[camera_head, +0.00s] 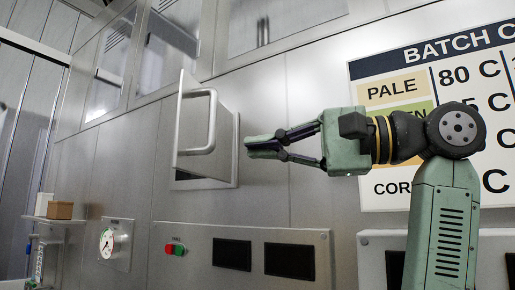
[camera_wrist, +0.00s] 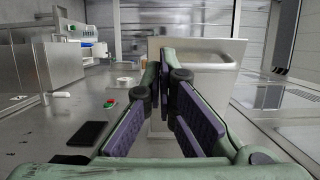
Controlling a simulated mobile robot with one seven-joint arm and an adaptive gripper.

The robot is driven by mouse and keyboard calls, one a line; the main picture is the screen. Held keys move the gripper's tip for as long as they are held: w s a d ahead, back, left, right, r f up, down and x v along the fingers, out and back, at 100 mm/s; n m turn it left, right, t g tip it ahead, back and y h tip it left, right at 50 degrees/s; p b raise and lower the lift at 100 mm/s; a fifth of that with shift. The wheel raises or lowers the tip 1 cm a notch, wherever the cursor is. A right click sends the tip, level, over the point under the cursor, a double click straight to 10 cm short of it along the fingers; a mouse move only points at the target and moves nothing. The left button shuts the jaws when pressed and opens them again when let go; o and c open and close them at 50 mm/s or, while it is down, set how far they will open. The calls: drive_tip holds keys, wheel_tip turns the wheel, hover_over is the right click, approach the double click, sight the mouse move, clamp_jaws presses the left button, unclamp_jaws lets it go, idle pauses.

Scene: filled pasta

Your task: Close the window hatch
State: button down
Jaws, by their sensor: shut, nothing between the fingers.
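The window hatch is a metal door (camera_head: 190,105) with a bar handle (camera_head: 213,122). In the head view it stands open, swung out from its frame (camera_head: 224,177) in the metal wall. My gripper (camera_head: 250,146) is shut and empty. Its fingertips point left, just right of the door and in front of the frame's right side. I cannot tell whether they touch anything. In the wrist view the door (camera_wrist: 155,46) and its handle (camera_wrist: 200,62) lie ahead of the fingers (camera_wrist: 166,62), which hide part of the door.
A panel with red and green buttons (camera_head: 175,249) and dark screens (camera_head: 232,254) is below the hatch. A gauge (camera_head: 108,243) and a shelf with small boxes (camera_head: 60,210) are at the left. A batch sign (camera_head: 375,68) hangs behind my arm. Glass cabinet doors (camera_head: 280,20) are above.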

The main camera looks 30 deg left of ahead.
drive_tip(key=p, duration=0.3)
approach(177, 155)
drive_tip(key=x, duration=0.5)
drive_tip(key=shift+a+r, duration=0.15)
drive_tip(key=shift+a, duration=0.05)
drive_tip(key=shift+x, duration=0.8)
drive_tip(key=shift+s+t, duration=0.1)
drive_tip(key=shift+t, duration=0.2)
